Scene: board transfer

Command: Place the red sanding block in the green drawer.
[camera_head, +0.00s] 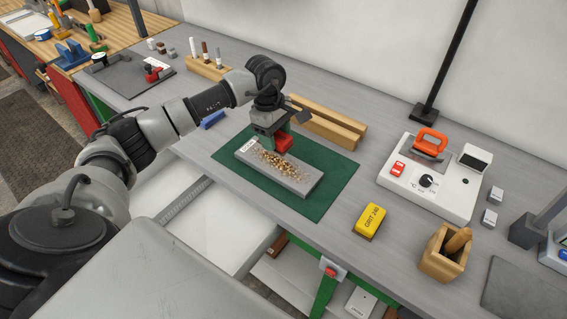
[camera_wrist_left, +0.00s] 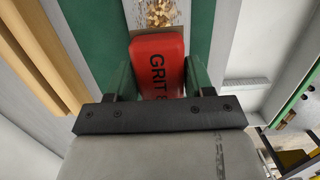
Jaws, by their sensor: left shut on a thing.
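The red sanding block (camera_head: 284,144) is held in my left gripper (camera_head: 277,139), just above the far part of a grey board (camera_head: 300,185) strewn with brown crumbs. In the left wrist view, the block (camera_wrist_left: 158,65), lettered "GRIT", sits between the two fingers of my left gripper (camera_wrist_left: 160,80). Below the bench's front edge, a pale open drawer-like space (camera_head: 205,215) shows, apparently empty; its front is hidden, so I cannot tell its colour. My right gripper is not in view.
The board lies on a green mat (camera_head: 328,200). A yellow grit block (camera_head: 370,220), a wooden holder (camera_head: 443,255) and a white device (camera_head: 430,185) stand to the right. Wooden bars (camera_head: 325,125) lie behind, and a blue block (camera_head: 212,119) lies left of the mat.

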